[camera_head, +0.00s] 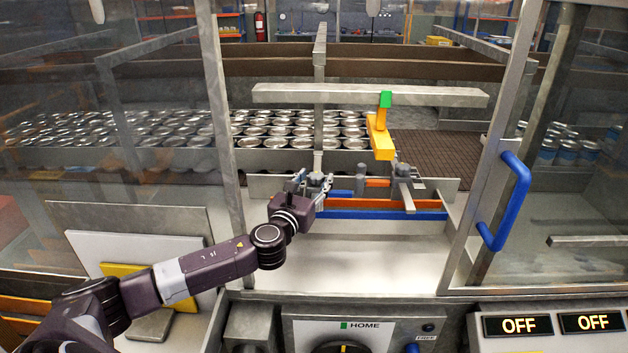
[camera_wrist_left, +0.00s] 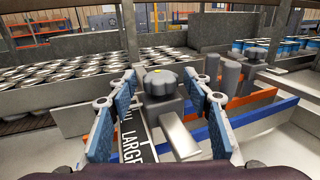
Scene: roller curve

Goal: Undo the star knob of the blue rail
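The blue rail (camera_head: 385,215) runs left to right inside the machine, in front of an orange rail (camera_head: 375,204). In the left wrist view the blue rail (camera_wrist_left: 250,116) passes to the right of my fingers. A dark grey star knob (camera_wrist_left: 160,83) stands on a metal clamp block, between and just beyond my fingertips. My left gripper (camera_head: 318,180) reaches in over the rail's left end. In the left wrist view its two blue-padded fingers (camera_wrist_left: 160,88) are apart, with no clear contact with the knob. My right gripper is not in view.
Another star knob (camera_head: 404,170) sits at the rails' right clamp. Rows of cans (camera_head: 290,130) stand behind. A yellow and green part (camera_head: 381,135) hangs above the rails. An open door with a blue handle (camera_head: 512,200) is at the right. The pale deck in front is clear.

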